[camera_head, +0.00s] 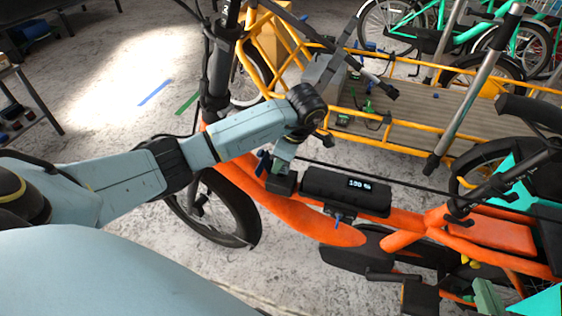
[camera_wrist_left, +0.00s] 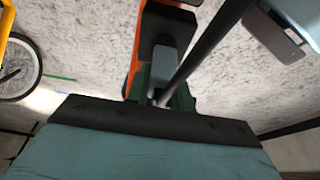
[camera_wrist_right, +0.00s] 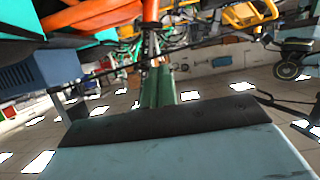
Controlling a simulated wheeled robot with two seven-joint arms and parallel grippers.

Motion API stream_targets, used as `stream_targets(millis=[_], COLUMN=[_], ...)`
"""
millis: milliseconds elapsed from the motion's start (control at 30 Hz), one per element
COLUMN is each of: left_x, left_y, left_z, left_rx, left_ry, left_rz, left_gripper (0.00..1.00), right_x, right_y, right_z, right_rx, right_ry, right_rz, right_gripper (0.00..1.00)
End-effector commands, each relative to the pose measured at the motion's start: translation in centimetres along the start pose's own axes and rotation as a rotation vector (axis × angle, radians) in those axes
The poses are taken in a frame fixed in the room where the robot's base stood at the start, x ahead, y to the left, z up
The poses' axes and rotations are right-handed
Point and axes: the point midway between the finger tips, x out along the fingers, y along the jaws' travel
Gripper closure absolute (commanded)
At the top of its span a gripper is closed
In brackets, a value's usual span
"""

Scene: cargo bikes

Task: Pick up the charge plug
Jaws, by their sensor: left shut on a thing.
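My left gripper (camera_head: 270,167) is low over the orange bike's frame tube, just left of the black battery (camera_head: 330,187), whose display reads 100 %. In the left wrist view its green fingers (camera_wrist_left: 160,98) are closed around the dark charge plug (camera_wrist_left: 161,82), which is largely hidden between them. A black cable (camera_wrist_left: 205,48) runs from there to the upper right. A dark block (camera_head: 281,181) sits on the frame under the fingers. I cannot tell whether the plug touches it. My right gripper (camera_head: 487,297) is at the lower right; its fingers (camera_wrist_right: 158,88) look together and empty in the right wrist view.
The orange bike (camera_head: 310,225) fills the middle, with its front wheel (camera_head: 240,215) on the left. A yellow cargo frame (camera_head: 400,145) with a wooden bed stands behind it. Green bikes (camera_head: 440,30) are at the back. Open concrete floor (camera_head: 100,90) lies to the left.

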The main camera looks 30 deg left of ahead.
Motion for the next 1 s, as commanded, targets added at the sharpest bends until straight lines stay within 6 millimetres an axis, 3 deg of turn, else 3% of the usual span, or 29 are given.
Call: stream_targets(millis=[233, 467, 900, 1000], left_x=[-0.8, -2.8, -7.4, -8.7], left_y=[0.0, 0.1, 0.0, 0.1], left_z=[-0.2, -0.9, -2.3, -2.7], left_rx=[0.001, -0.001, 0.001, 0.000], left_ry=[-0.001, 0.000, 0.000, 0.000], left_rz=[0.001, 0.002, 0.001, 0.002], left_gripper=[1.00, 1.00, 1.00, 1.00], right_x=[-0.2, -1.4, -7.4, -7.8], right_y=[0.3, 0.9, 2.4, 2.8], right_z=[1.1, 4.2, 11.5, 13.0], right_rx=[0.000, 0.002, 0.019, 0.018], right_ry=[-0.068, -0.265, -0.777, -0.849], right_rz=[0.007, 0.023, 0.066, 0.074], right_gripper=[1.00, 1.00, 1.00, 1.00])
